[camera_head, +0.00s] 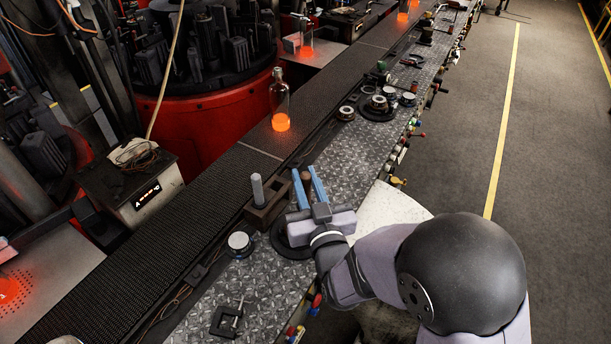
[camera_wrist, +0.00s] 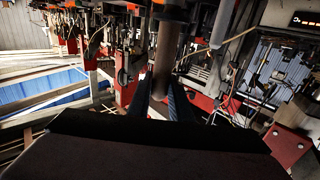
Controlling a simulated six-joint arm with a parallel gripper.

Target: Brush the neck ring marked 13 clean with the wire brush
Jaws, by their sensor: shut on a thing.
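My gripper (camera_head: 305,172) has its two blue fingers shut on a brown, round handle (camera_head: 307,180), which I take for the wire brush. The handle stands between the fingers in the wrist view (camera_wrist: 164,62) too. Its bristles are hidden. My gripper is above a dark round plate (camera_head: 281,241) on the bench, largely covered by my wrist; I cannot tell what lies on it. A ring-like part with a pale top (camera_head: 239,243) sits left of the plate. Several more rings (camera_head: 377,103) lie farther along the bench. No number 13 is readable.
A brown open holder (camera_head: 262,216) with an upright grey-tipped rod (camera_head: 257,187) stands close left of my gripper. A clamp (camera_head: 227,319) lies at the near end. A glowing bottle (camera_head: 280,105) stands on the conveyor (camera_head: 185,232). Bare metal bench shows beyond the plate.

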